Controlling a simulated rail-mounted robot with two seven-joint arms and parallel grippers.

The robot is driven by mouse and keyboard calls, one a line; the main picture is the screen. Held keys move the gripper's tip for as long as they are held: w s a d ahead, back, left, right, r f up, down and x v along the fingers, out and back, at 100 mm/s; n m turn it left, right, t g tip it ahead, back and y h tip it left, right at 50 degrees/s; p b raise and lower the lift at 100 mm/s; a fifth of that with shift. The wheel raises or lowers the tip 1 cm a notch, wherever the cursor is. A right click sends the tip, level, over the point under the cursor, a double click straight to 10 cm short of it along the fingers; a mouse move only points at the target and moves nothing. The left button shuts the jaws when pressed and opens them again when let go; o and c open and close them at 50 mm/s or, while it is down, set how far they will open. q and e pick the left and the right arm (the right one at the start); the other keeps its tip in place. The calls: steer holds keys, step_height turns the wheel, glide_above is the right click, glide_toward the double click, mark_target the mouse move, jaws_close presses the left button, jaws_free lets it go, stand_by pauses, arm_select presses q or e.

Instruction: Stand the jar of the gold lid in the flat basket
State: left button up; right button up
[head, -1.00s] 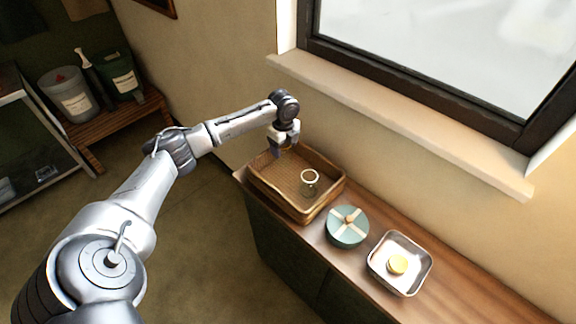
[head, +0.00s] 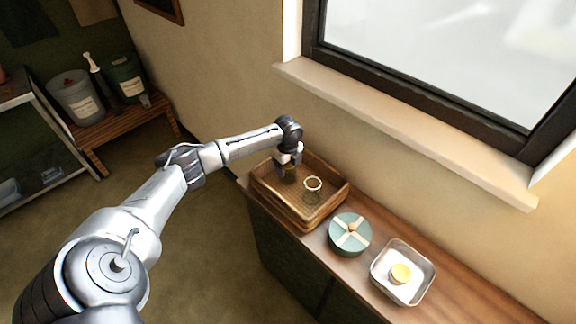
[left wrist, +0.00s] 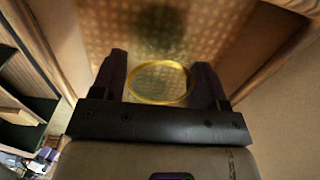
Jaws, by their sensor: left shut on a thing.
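My left gripper (head: 289,170) is down inside the far left part of the flat wicker basket (head: 318,222). In the left wrist view its fingers (left wrist: 160,82) are shut on a clear jar with a gold rim (left wrist: 160,99). The jar is mostly hidden by the gripper in the head view; I cannot tell whether its base touches the basket floor. A second glass jar with a pale rim (head: 313,184) stands upright in the basket, to the right of the gripper. My right gripper is not in view.
A round teal box with a cream cross band (head: 350,234) stands between basket and tray on the wooden cabinet top (head: 470,292). The wall and window sill (head: 400,130) run close behind. Labelled buckets (head: 76,97) stand on a wooden bench at the back left.

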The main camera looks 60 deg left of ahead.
arm_select(q)
steer(key=o, duration=1)
steer(key=shift+f, duration=0.1)
step_height(320, 180, up, 12)
